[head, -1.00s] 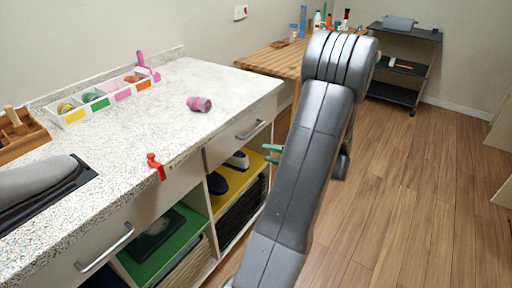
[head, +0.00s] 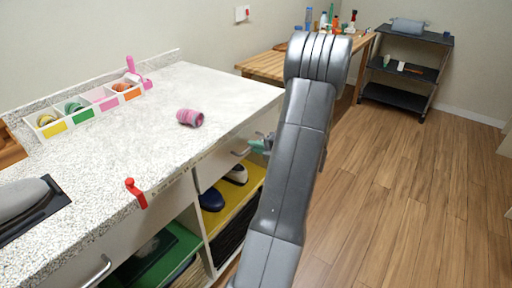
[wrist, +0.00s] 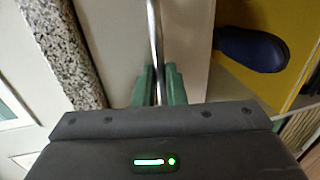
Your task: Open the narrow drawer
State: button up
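The narrow drawer (head: 212,168) is at the far end of the counter, under the white speckled top, and looks closed. Its metal bar handle (head: 238,154) is partly hidden by my arm and gripper in the head view. The handle (wrist: 153,35) also runs down the middle of the wrist view. My gripper (head: 258,146) is at the handle. In the wrist view, its green fingers (wrist: 159,86) lie on either side of the bar, close against it, and look shut on it.
A shelf below the drawer holds dark shoes (head: 212,199) on a yellow board. A red clamp (head: 136,193) sits on the counter edge. A pink roll (head: 190,117) and a divided tray (head: 88,107) are on top. The wooden floor to the right is clear.

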jog(key=shift+s+d, duration=0.1)
grip_shut()
jog(key=f+p+v, duration=0.2)
jog(key=p+v, duration=0.2)
jog(key=v, duration=0.6)
jog(key=f+p+v, duration=0.2)
jog(key=p+v, duration=0.2)
jog(key=v, duration=0.6)
jog(key=d+f+p+v, duration=0.1)
jog(key=f+p+v, duration=0.1)
jog(key=v, duration=0.9)
jog(key=shift+s+d+f+p, duration=0.2)
jog(key=shift+s+p, duration=0.2)
jog(key=shift+p, duration=0.5)
jog(key=o, duration=0.7)
grip_release()
jog(key=b+v, duration=0.1)
jog(key=v, duration=1.2)
jog(key=shift+s+d, duration=0.2)
jog(key=shift+d, duration=0.05)
